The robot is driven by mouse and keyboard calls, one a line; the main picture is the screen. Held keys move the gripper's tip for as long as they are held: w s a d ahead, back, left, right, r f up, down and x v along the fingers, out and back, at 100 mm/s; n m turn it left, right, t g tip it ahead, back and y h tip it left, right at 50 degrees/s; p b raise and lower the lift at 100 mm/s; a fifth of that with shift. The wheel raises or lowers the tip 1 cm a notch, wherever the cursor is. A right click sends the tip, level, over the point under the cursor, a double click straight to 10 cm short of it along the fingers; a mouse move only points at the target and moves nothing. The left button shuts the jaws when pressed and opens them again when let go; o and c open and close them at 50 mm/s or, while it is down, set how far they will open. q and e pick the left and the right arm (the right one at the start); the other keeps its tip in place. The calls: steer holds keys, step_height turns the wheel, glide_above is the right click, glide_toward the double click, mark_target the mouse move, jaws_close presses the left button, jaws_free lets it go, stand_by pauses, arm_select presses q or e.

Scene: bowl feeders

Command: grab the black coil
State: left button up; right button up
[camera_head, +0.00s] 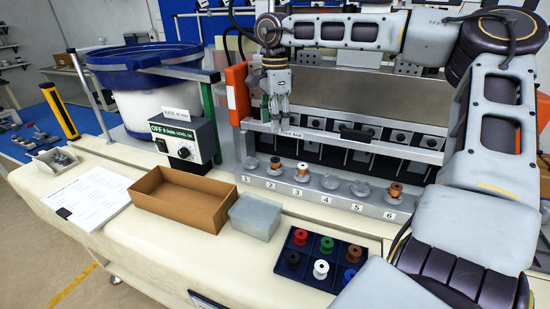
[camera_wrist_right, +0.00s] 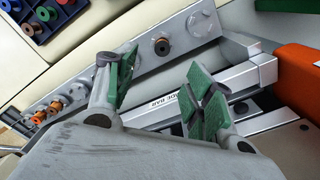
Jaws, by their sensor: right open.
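In the right wrist view a dark coil with a brownish centre (camera_wrist_right: 162,46) shows on the rail, beyond my fingers. A black spool (camera_head: 292,258) also lies in the blue compartment tray (camera_head: 283,270) at the front. My right gripper (camera_head: 276,112) hangs above and behind post 2, apart from the coil. In the wrist view its green-padded fingers (camera_wrist_right: 162,88) are spread, with nothing between them. My left gripper is out of view.
Copper coils stand on posts 3 (camera_head: 302,170) and 6 (camera_head: 395,188). A brown open box (camera_head: 180,200) and a grey translucent box (camera_head: 255,217) stand before the rail. The slide bar (camera_head: 330,137) and an orange block (camera_head: 237,92) are close to my right gripper.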

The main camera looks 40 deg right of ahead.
glide_above(276, 159)
steer(key=f, duration=0.7)
steer(key=shift+a+f, duration=0.2)
steer(key=shift+f, duration=0.55)
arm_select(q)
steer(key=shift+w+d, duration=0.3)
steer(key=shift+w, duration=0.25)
arm_select(e)
steer(key=shift+f, duration=0.1)
steer(key=shift+d+f+p, duration=0.1)
steer(key=shift+f+p, duration=0.25)
steer(key=shift+f, duration=2.15)
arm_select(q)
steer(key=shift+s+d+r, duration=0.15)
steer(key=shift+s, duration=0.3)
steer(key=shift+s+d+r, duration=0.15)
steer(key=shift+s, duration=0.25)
